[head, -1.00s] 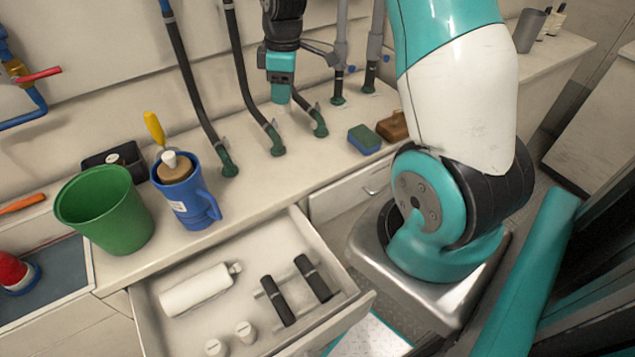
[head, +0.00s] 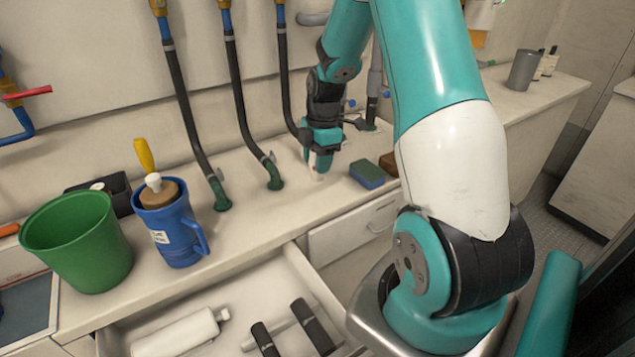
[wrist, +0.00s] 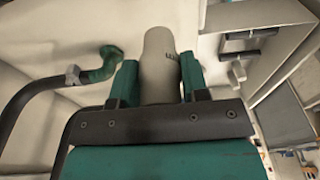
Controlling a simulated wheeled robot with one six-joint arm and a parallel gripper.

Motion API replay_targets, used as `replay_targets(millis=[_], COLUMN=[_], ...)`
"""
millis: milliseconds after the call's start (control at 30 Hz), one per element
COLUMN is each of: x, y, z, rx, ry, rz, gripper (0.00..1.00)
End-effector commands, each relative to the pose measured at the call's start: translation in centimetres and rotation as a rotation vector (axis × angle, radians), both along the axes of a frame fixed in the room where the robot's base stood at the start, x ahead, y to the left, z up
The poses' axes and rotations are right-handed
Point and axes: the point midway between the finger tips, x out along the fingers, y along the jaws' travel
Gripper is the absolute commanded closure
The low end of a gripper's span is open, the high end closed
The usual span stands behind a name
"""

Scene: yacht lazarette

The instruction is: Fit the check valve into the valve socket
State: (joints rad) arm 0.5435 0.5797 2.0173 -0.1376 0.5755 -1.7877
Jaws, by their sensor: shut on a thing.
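My gripper (head: 318,160) is low over the counter at the back, with its fingers pointing down. In the wrist view my gripper (wrist: 160,82) is shut on a pale grey cylinder with small dark marks, which I take for the check valve (wrist: 160,52). In the head view only a small pale part of it (head: 318,176) shows under the fingers, close to the counter top. Its lower end is hidden, so I cannot tell whether it touches anything. I cannot make out the valve socket in either view.
Black hoses end in green elbows (head: 275,180) on the counter (head: 300,207); one elbow (wrist: 105,64) is left of the gripper in the wrist view. A sponge (head: 367,174) lies to the right. A blue jug (head: 172,232) and green bucket (head: 78,245) stand left, above an open drawer (head: 285,280).

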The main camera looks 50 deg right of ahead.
Motion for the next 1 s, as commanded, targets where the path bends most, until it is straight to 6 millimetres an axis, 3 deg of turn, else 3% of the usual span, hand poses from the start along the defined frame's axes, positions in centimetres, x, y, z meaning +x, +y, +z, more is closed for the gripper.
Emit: replay_targets(millis=[467,867,900,1000], x=[0.0,0.0,0.0,0.0], y=[0.0,0.0,0.0,0.0], z=[-6.1,-6.8,-6.7,-6.7], rx=[0.001,0.000,0.000,0.000], ry=[0.001,-0.001,-0.001,-0.001], rz=[0.000,0.000,0.000,0.000], gripper=[0.83,0.83,0.54,0.33])
